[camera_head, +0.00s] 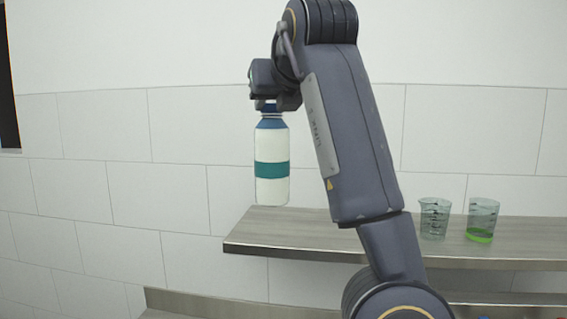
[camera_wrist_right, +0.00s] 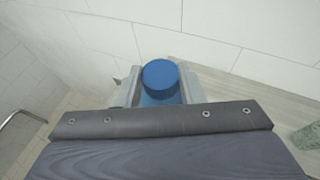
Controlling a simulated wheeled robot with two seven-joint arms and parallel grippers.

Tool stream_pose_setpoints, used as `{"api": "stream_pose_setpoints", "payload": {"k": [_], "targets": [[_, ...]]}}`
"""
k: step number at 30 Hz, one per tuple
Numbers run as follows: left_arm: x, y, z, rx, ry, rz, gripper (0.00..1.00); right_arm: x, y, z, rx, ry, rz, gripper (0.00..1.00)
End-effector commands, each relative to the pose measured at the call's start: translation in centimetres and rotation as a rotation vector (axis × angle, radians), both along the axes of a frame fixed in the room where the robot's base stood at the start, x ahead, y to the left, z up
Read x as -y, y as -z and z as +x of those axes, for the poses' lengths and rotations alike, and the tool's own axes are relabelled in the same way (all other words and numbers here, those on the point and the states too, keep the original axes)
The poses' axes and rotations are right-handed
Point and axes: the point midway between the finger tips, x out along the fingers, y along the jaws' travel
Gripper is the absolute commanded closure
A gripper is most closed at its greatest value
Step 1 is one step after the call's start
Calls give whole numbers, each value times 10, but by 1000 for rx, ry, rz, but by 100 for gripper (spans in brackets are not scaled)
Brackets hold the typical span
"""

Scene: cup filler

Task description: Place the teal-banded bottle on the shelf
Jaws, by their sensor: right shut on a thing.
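The teal-banded bottle (camera_head: 271,185) is white with a teal band and a blue cap, and hangs upright near the left end of the shelf. My right gripper (camera_head: 267,105) is shut on it at the neck, just under the cap. In the right wrist view the blue cap (camera_wrist_right: 160,76) sits between the two fingers (camera_wrist_right: 158,90). The shelf (camera_head: 300,223) is a wood-grain board with a metal edge. The bottle's bottom shows in front of or over the shelf's left part; I cannot tell if it touches. My left gripper is not in view.
Two clear beakers, one with dark markings (camera_head: 433,219) and one with green liquid (camera_head: 480,222), stand on the shelf to the right of my arm. A lower counter edge (camera_head: 200,301) runs below. The shelf between bottle and beakers is partly hidden by my arm.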

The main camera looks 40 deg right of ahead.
Motion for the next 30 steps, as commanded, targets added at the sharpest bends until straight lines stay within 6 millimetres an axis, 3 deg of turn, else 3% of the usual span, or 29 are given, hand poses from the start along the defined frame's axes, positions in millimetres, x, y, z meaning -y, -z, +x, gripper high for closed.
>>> {"api": "stream_pose_setpoints", "payload": {"k": [12, 23, 30], "targets": [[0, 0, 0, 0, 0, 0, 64, 42, 33, 61, -1, 7, 1, 100], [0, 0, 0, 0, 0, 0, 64, 59, 75, 88, -1, 4, 0, 100], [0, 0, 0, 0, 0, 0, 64, 65, 89, 99, 1, 2, 0, 100]]}}
